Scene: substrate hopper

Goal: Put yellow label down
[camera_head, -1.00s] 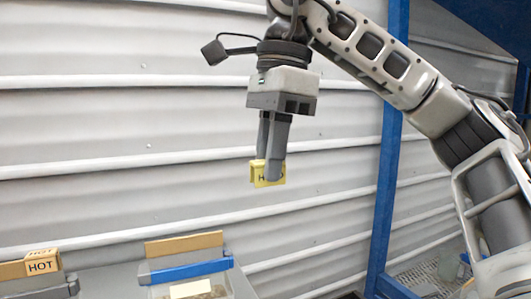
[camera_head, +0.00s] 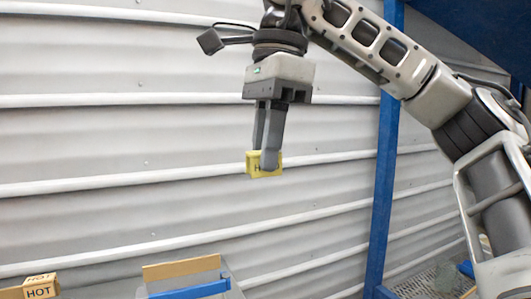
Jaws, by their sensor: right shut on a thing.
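My left gripper is not in the view.
A bin with a tan back board (camera_head: 181,268) and a blue bar (camera_head: 190,290) stands at the bottom middle. A blue post (camera_head: 383,190) rises right of the gripper. The air around the label is clear.

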